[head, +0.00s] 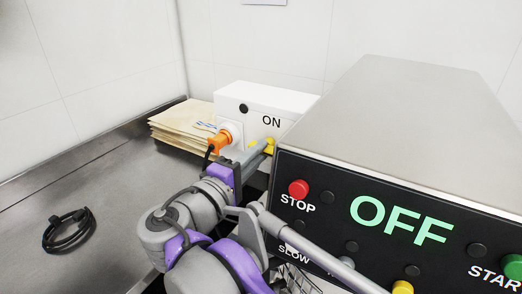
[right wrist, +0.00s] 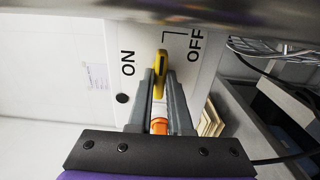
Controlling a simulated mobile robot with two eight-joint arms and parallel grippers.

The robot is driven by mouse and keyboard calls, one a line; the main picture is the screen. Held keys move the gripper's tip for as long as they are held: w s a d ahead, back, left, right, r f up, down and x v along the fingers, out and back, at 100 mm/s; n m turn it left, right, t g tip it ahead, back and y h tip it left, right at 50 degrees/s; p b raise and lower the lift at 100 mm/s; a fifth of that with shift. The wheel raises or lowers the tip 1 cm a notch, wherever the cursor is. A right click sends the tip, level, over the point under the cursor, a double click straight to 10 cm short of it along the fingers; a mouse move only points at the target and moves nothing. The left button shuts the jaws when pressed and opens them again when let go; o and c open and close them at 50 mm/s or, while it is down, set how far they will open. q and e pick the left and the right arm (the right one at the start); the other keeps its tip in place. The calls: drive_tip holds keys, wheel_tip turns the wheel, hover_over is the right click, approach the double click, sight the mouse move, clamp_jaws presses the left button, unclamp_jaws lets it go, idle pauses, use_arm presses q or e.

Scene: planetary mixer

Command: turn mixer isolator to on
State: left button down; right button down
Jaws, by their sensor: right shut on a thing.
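The isolator is a white box (head: 285,99) with a yellow handle (right wrist: 160,66). In the right wrist view its face (right wrist: 189,72) carries the word ON to the left of the handle and OFF to the right, with a thin bracket line near OFF. My right gripper (right wrist: 160,80) is shut on the yellow handle, which lies between its fingers; the handle's lower part is partly hidden. In the head view the right gripper (head: 262,150) reaches the box's lower front, and the word OFF is hidden there. My left gripper is not in view.
The mixer's black panel (head: 322,226) with a lit green OFF, a red STOP button (head: 298,189) and other buttons stands close at right. An orange plug (head: 219,142) sits left of the handle. Stacked brown sheets (head: 175,126) and a coiled black cable (head: 68,231) lie on the steel counter.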

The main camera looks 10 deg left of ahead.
drive_tip(key=shift+n+p, duration=0.65)
drive_tip(key=shift+n, duration=1.65)
drive_tip(key=n+p, duration=0.1)
drive_tip(key=n, duration=0.3)
drive_tip(key=shift+n, duration=0.3)
